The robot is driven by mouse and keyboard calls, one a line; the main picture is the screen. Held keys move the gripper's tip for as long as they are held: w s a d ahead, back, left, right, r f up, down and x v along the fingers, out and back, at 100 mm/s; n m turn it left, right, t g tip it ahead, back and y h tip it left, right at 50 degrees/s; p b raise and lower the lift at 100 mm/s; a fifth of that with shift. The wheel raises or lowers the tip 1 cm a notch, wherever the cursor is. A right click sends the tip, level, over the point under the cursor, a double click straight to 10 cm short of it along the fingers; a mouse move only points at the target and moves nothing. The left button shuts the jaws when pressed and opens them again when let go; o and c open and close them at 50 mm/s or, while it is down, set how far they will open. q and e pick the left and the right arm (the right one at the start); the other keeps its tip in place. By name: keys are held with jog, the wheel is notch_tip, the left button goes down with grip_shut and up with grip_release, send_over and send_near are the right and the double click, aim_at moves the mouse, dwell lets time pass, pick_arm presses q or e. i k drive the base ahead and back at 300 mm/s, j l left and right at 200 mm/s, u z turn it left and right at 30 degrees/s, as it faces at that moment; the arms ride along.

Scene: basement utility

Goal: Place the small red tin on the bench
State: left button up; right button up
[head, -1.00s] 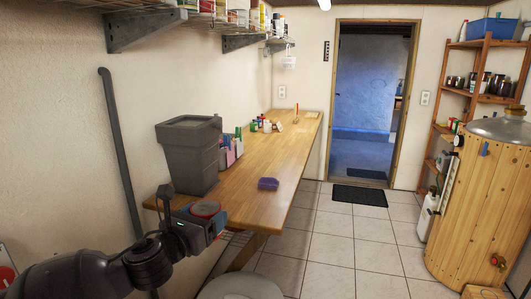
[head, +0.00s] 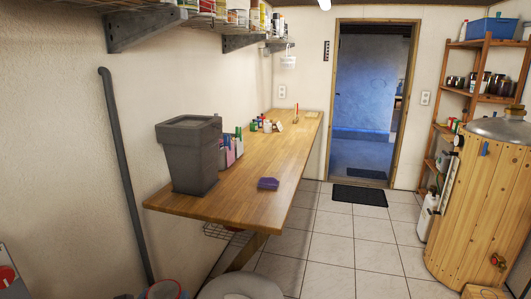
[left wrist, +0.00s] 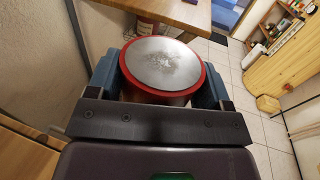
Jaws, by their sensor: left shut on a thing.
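The small red tin (left wrist: 162,64), with a worn grey round face and red rim, fills the middle of the left wrist view. My left gripper (left wrist: 158,80) is shut on it, one blue finger pad on each side. In the head view a red rim, apparently the tin (head: 163,290), shows at the bottom edge, low and in front of the bench; most of the gripper is cut off there. The wooden bench (head: 222,205) runs along the left wall, and its edge shows beyond the tin in the left wrist view. My right gripper is not in view.
A grey bin (head: 190,160) stands on the bench's near left part. A purple block (head: 268,184) lies near its front edge, and small bottles (head: 262,124) stand farther back. A wall shelf (head: 180,22) hangs above.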

aim_at(257, 207)
jog(key=i+l+z, duration=0.5)
jog(key=i+j+z, duration=0.1)
jog(key=i+z, duration=0.15)
jog(key=i, duration=0.6)
